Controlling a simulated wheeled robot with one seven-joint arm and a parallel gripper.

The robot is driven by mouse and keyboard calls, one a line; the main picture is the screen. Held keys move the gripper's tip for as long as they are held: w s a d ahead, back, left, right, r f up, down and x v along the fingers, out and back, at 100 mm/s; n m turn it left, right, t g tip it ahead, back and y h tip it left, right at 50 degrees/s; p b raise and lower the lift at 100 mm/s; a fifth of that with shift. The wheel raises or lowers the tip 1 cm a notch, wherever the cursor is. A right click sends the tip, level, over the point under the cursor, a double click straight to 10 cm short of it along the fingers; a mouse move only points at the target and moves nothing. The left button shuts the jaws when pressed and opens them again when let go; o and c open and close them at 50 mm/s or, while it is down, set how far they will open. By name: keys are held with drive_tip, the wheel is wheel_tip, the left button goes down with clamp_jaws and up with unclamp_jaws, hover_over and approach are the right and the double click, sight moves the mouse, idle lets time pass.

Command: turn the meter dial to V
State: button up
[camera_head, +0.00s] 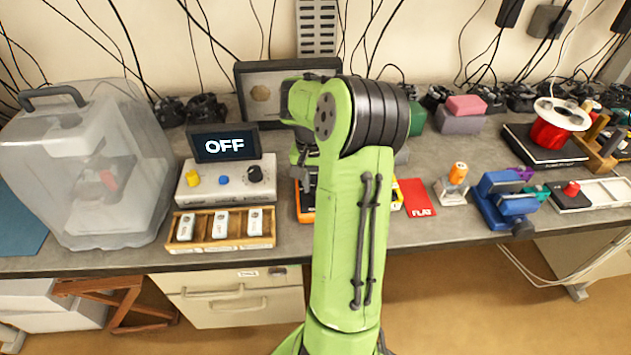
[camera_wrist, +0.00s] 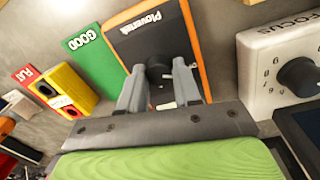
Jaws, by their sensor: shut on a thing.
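The meter (camera_wrist: 150,32) is black with an orange edge and fills the upper middle of the wrist view. The meter's dial (camera_wrist: 159,67) is a dark round knob between my gripper's two grey fingers. My gripper (camera_wrist: 160,88) is shut on the dial, with a finger on each side. The dial's markings and where it points are hidden or too small to read. In the head view my gripper (camera_head: 306,172) is partly hidden by the arm.
A screen reading OFF (camera_head: 225,144) stands behind a white box (camera_head: 228,181) with a black knob, left of the meter. A wooden tray (camera_head: 220,243) lies in front. A green GOOD card (camera_wrist: 94,55) and a yellow block (camera_wrist: 62,90) lie close by on the meter's other side.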

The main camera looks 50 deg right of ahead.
sight(313, 184)
drive_tip(key=m+b, duration=0.1)
drive_tip(key=m, duration=0.3)
drive_tip(key=shift+m, duration=0.3)
drive_tip(key=shift+d+m+b, duration=0.1)
drive_tip(key=shift+m+b, duration=0.25)
drive_tip(key=shift+m, duration=1.55)
drive_tip(key=shift+r, duration=0.1)
drive_tip(key=o, duration=1.1)
drive_tip(key=shift+c, duration=0.2)
wheel_tip(313, 184, up, 16)
drive_tip(key=w+p, duration=0.1)
drive_tip(key=p, duration=0.5)
